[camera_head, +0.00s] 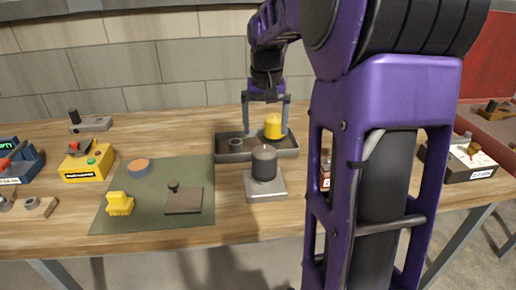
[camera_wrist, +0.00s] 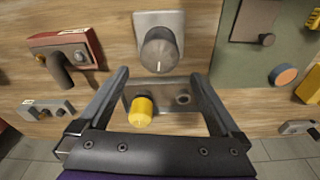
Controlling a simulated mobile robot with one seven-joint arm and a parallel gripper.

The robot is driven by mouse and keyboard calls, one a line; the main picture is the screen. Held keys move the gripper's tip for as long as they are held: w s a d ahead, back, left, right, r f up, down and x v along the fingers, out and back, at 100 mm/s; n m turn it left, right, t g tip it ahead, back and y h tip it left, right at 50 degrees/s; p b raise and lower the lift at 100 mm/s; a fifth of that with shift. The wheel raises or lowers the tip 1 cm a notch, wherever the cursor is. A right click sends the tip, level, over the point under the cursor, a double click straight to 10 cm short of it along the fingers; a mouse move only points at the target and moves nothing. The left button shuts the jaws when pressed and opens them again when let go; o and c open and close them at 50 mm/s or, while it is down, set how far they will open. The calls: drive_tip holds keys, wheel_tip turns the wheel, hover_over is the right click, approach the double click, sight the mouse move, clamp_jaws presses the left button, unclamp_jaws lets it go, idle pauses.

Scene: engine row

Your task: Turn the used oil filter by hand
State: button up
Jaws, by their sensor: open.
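The dark grey cylinder, which looks like the used oil filter (camera_head: 264,163), stands upright on a light grey square base (camera_head: 266,191) on the bench. It also shows at the top of the wrist view (camera_wrist: 160,50), with a pale line on its top. My gripper (camera_head: 266,116) is open and empty over the grey tray behind this filter, apart from it. In the wrist view, the fingers (camera_wrist: 158,76) spread on both sides of the tray, and their tips point toward the filter's base. A yellow cylinder (camera_wrist: 142,112) stands in the tray (camera_head: 227,155).
A green mat (camera_head: 150,180) left of the filter holds a yellow block (camera_head: 120,203), a dark plate (camera_head: 184,201) and a blue-orange disc (camera_head: 139,168). A red box with a dark handle (camera_wrist: 65,52) sits on the filter's other side. A tiled wall stands behind.

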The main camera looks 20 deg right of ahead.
sight(263, 168)
drive_tip(key=f, duration=0.5)
drive_tip(key=w+f+b, duration=0.1)
drive_tip(key=f, duration=0.4)
drive_tip(key=w+d+f, duration=0.1)
drive_tip(key=f, duration=0.5)
drive_tip(key=shift+w+f, duration=0.1)
drive_tip(key=c, duration=1.5)
drive_tip(key=shift+r+n, duration=0.2)
drive_tip(key=shift+n, duration=0.2)
drive_tip(key=shift+n+p, duration=0.8)
drive_tip(key=shift+n, duration=0.1)
drive_tip(key=shift+a+f+n+y, duration=0.1)
drive_tip(key=shift+f+n+y, duration=0.05)
drive_tip(key=shift+n+y, duration=0.2)
drive_tip(key=shift+n+y, duration=0.25)
drive_tip(key=shift+n, duration=1.5)
